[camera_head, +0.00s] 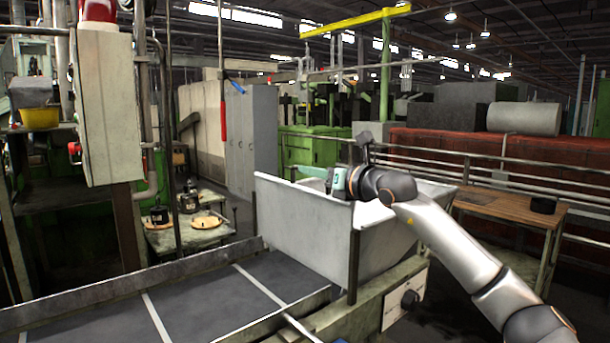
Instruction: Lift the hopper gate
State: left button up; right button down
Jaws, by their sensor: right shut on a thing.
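The hopper (385,245) is a large pale grey metal bin at the centre, at the end of the conveyor. Its gate (300,222) is the flat light panel on the side facing the conveyor, between dark posts. My right arm reaches in from the lower right over the hopper. My right gripper (328,183) is at the gate's top edge and is shut on it. The fingertips are small and partly hidden by the wrist and the panel. My left gripper is not in view.
A dark conveyor (215,305) with pale cross strips and raised side rails runs in front of the hopper. A wooden table (510,208) stands at the right, by metal railings. A grey control box (107,105) hangs at the left near a small parts table (190,235).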

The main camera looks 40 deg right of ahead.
notch_tip(320, 180, up, 4)
jog(key=shift+a+r+p, duration=0.1)
jog(key=shift+r+p, duration=0.05)
jog(key=shift+p, duration=0.55)
jog(key=shift+r, duration=0.2)
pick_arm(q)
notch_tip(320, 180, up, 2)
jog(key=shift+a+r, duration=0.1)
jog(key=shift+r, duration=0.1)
pick_arm(e)
jog(key=shift+f, duration=0.1)
jog(key=c, duration=0.9)
grip_release()
jog(key=shift+f, duration=0.1)
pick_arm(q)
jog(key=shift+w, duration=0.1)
pick_arm(e)
jog(key=shift+f, duration=0.1)
